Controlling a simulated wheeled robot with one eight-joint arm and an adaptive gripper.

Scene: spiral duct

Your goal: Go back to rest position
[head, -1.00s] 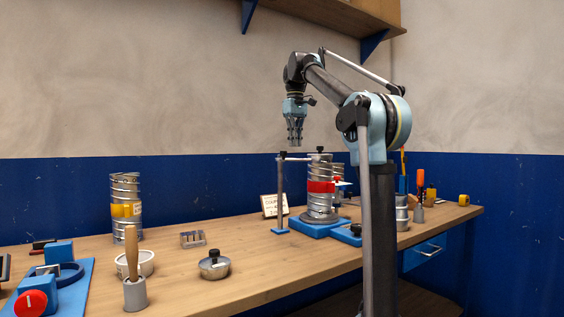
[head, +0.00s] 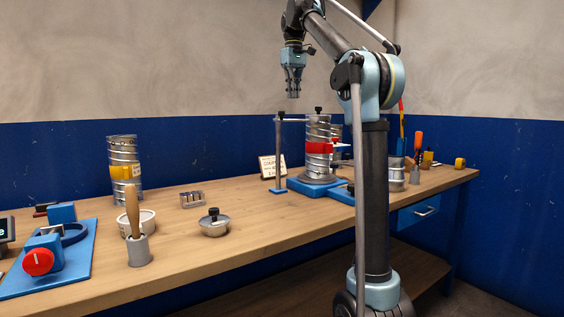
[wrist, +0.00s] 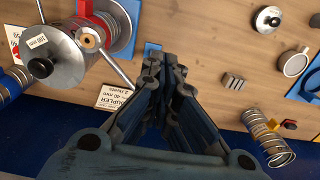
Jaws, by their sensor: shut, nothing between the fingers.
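My gripper (head: 293,93) hangs pointing down in the air above the bench, a little left of and above the duct with the red band (head: 318,148). It is shut and holds nothing. In the wrist view my gripper's fingers (wrist: 165,70) are together, with bench top beyond them. The red-banded duct stands upright on a blue base (head: 318,187) beside a thin post with a side arm (head: 280,155). My gripper is apart from all of these.
A duct with a yellow band (head: 125,172) stands at the left. The bench centre is clear.

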